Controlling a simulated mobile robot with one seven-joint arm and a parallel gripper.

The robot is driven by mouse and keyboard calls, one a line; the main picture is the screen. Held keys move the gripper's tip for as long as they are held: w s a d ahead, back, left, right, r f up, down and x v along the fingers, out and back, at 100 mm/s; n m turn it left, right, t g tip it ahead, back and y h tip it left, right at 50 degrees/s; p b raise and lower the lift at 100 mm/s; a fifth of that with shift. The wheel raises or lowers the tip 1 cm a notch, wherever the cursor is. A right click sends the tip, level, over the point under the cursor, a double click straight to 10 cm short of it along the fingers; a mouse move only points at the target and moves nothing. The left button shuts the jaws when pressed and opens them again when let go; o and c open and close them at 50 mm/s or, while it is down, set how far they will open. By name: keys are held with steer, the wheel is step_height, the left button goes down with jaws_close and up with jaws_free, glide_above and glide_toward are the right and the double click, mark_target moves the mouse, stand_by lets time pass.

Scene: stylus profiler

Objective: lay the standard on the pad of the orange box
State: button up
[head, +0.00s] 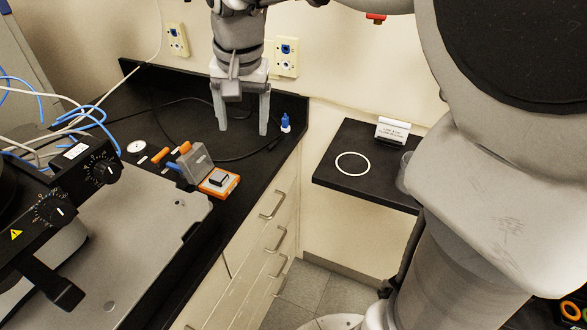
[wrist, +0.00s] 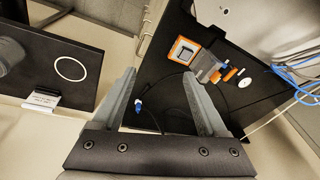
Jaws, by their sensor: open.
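The orange box (head: 219,187) lies open on the black bench, with its grey lid (head: 197,160) raised at its left. A small dark square with a lighter top (head: 220,179) sits in the box; I cannot tell whether it is the bare pad or the standard on it. In the wrist view the orange box (wrist: 203,38) shows a grey square with a pale border (wrist: 184,50). My gripper (head: 243,131) is open and empty, pointing down above the bench, behind and right of the box. Its fingers also show in the wrist view (wrist: 159,74).
A blue plug (head: 286,123) on a black cable lies near the bench's right edge. Orange-handled tools (head: 160,155) and a white round dial (head: 136,147) lie left of the box. The profiler (head: 130,240) fills the left front. A side shelf (head: 340,185) bears a white ring (head: 352,163) and a sign (head: 393,131).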

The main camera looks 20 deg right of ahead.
steer(key=s+d+f+n+t, duration=0.1)
steer(key=s+d+n, duration=0.1)
steer(key=s, duration=0.6)
steer(key=s+d+n+t, duration=0.2)
steer(key=s+n, duration=0.1)
steer(key=s, duration=0.6)
steer(key=shift+s+d+f, duration=0.3)
steer(key=shift+d+f, duration=0.05)
